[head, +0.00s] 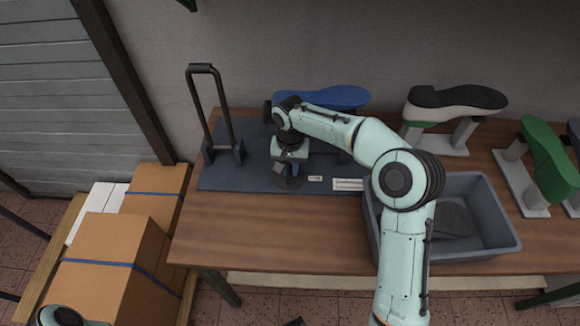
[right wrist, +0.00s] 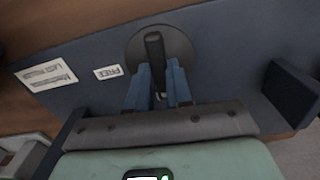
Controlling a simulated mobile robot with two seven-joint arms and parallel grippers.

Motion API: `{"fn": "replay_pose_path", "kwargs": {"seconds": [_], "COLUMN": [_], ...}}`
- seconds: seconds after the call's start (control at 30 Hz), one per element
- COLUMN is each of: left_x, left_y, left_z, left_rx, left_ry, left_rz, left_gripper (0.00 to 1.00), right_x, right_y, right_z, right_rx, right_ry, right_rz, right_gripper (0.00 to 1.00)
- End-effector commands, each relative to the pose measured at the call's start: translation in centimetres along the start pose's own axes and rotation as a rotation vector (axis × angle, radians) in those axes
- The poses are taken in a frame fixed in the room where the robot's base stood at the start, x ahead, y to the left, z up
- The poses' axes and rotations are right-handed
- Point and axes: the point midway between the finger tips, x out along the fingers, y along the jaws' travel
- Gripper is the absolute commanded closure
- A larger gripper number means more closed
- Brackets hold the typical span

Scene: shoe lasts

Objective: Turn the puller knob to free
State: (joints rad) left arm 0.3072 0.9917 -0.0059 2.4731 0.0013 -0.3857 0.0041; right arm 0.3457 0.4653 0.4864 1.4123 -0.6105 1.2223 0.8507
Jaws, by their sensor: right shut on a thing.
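The puller knob is a dark round disc with a raised bar. It sits on the dark blue puller base (head: 225,178), and its disc (head: 290,184) shows below my right gripper (head: 283,170) in the head view. In the right wrist view, the knob (right wrist: 155,48) stands between the two blue fingers of my right gripper (right wrist: 158,88), which are shut on its bar. A small white FREE label (right wrist: 107,72) lies to the left of the knob there. My left gripper is not in view.
A tall black handle (head: 212,105) stands at the left of the base, and a blue last (head: 335,97) is behind my right arm. A grey bin (head: 490,212) is on the right. Several more lasts stand behind it. Cardboard boxes (head: 110,255) are at the left.

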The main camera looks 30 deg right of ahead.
Motion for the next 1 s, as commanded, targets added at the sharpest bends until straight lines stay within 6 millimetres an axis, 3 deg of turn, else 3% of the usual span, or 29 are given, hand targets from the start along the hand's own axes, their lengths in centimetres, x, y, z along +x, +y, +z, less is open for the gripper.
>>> {"fn": "replay_pose_path", "kwargs": {"seconds": [1.0], "left_x": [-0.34], "left_y": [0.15], "left_z": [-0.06], "left_rx": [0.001], "left_ry": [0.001], "left_rz": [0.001], "left_gripper": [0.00], "right_x": [-0.09], "right_y": [-0.10], "right_z": [0.04], "right_rx": [0.893], "right_ry": [0.000], "right_rz": [0.000], "right_gripper": [1.00]}}
